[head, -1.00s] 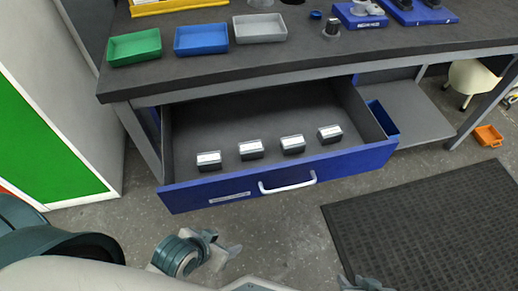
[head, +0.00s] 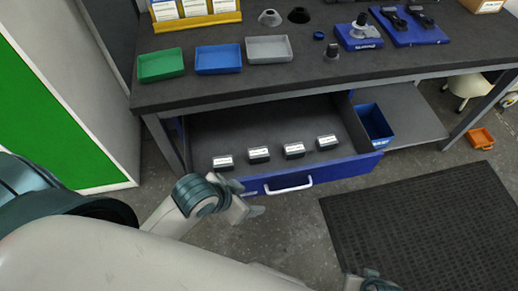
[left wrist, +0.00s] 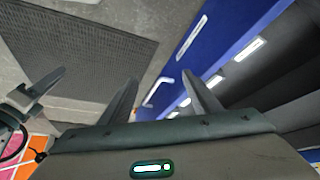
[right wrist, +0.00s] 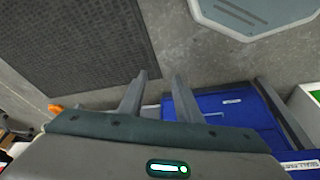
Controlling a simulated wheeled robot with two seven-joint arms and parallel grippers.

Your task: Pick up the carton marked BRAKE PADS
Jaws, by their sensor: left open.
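Several small dark cartons with white labels stand in a row in the open drawer (head: 235,130): the leftmost carton (head: 223,162), a second (head: 259,155), a third (head: 294,151) and the rightmost (head: 327,142). The print is too small to read, so I cannot tell which is marked BRAKE PADS. My left gripper (head: 252,210) is open and empty, in front of the drawer front near its handle (head: 288,187). The left wrist view shows its spread fingers (left wrist: 160,92). My right gripper (right wrist: 160,82) has its fingers apart, with nothing between them; it shows at the head view's bottom edge.
The workbench (head: 300,80) overhangs the back of the drawer. Green (head: 161,65), blue (head: 218,59) and grey (head: 268,50) trays stand on it. A blue bin (head: 373,122) is on the lower shelf. A dark mat (head: 420,225) lies on the floor at right.

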